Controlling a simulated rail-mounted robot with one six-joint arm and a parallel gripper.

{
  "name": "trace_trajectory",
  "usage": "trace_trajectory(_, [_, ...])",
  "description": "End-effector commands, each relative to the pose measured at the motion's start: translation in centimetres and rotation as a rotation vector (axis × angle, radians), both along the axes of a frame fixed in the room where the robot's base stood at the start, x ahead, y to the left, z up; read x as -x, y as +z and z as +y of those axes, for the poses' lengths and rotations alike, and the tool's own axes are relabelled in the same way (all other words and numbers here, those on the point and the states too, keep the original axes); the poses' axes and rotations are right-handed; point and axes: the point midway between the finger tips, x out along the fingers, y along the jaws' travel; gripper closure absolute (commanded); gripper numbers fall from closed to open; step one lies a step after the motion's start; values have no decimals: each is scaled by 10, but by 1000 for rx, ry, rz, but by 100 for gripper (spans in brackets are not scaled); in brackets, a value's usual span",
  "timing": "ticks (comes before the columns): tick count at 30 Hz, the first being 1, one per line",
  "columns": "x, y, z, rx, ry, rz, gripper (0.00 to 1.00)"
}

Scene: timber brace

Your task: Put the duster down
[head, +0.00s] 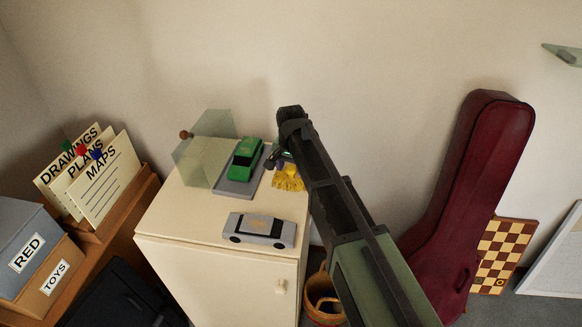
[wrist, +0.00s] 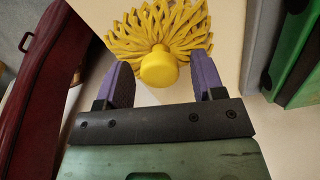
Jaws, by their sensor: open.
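The duster (head: 288,180) has a yellow fringed head and lies on the cream cabinet top (head: 190,214), near its right edge. In the wrist view the duster (wrist: 158,28) shows its fringe, with a round yellow knob (wrist: 158,68) facing me. My gripper (wrist: 160,72) has two purple fingers, set wide apart on either side of the knob, with a gap to each. In the head view my gripper (head: 277,162) is partly hidden by my arm, just behind the duster.
A green toy car (head: 245,155) stands on a grey base left of the duster, beside a clear panelled case (head: 198,165). A silver toy car (head: 259,230) sits toward the cabinet's front. A dark red instrument case (head: 470,190) leans on the wall to the right.

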Motion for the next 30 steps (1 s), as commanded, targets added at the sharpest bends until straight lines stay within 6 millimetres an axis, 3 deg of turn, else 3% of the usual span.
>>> trace_trajectory(1, [0, 21, 0, 0, 0, 0, 38])
trace_trajectory(6, [0, 68, 0, 0, 0, 0, 38])
trace_trajectory(11, [0, 103, 0, 0, 0, 0, 38])
trace_trajectory(14, [0, 111, 0, 0, 0, 0, 38])
trace_trajectory(23, [6, 108, -6, 0, 6, 0, 38])
trace_trajectory(26, [44, 108, -50, 1, 59, 0, 38])
trace_trajectory(30, [143, 108, -140, 1, 216, 1, 38])
